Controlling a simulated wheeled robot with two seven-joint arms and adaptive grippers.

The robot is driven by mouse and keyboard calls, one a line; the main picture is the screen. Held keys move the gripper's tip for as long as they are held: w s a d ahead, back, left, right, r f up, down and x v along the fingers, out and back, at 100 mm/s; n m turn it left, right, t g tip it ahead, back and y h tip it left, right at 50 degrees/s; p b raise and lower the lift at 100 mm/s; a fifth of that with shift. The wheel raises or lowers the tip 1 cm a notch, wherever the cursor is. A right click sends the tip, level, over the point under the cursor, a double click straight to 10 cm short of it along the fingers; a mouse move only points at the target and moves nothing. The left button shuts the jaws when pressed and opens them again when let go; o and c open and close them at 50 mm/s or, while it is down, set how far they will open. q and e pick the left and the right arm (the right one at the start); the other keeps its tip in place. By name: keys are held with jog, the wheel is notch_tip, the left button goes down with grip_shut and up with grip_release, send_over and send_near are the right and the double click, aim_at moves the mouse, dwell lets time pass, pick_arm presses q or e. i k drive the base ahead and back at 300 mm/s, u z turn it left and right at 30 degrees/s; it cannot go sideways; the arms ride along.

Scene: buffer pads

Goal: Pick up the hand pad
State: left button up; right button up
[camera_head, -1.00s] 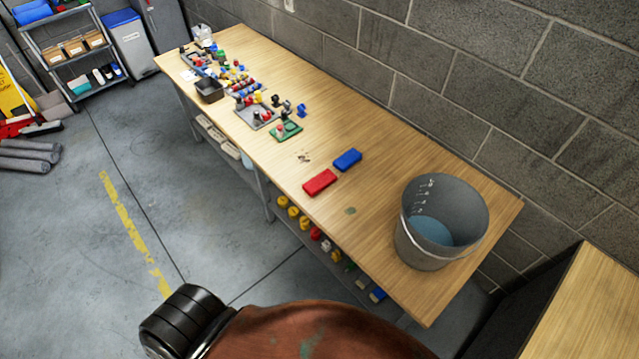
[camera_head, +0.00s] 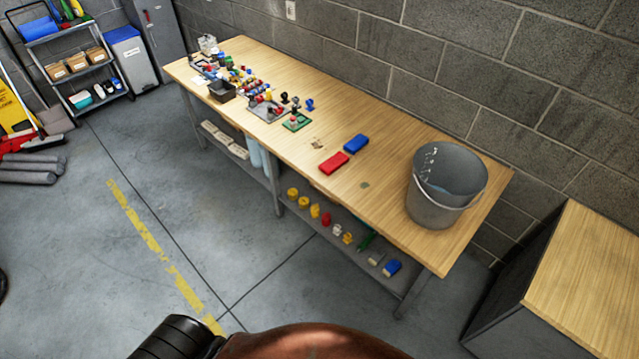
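Two flat, block-shaped pads lie apart on the wooden workbench (camera_head: 395,205), a red pad (camera_head: 334,163) nearer the front edge and a blue pad (camera_head: 356,143) just behind it to the right. I cannot tell from the picture which one is the hand pad. Another small blue and white block (camera_head: 391,268) sits on the bench's lower shelf at the right end. Neither of my grippers is in view.
A grey metal bucket (camera_head: 436,212) stands at the bench's right end. Small coloured parts and a dark bin (camera_head: 222,91) fill the left end. A wood-topped cabinet (camera_head: 590,285) is at the right. The concrete floor in front of the bench is largely clear.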

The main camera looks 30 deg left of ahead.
aim_at(337, 161)
jog(key=z, duration=0.35)
jog(key=k, duration=0.2)
jog(key=u, duration=1.5)
jog(key=i, duration=1.4)
jog(key=z, duration=1)
jog(key=i, duration=0.55)
jog(key=z, duration=0.5)
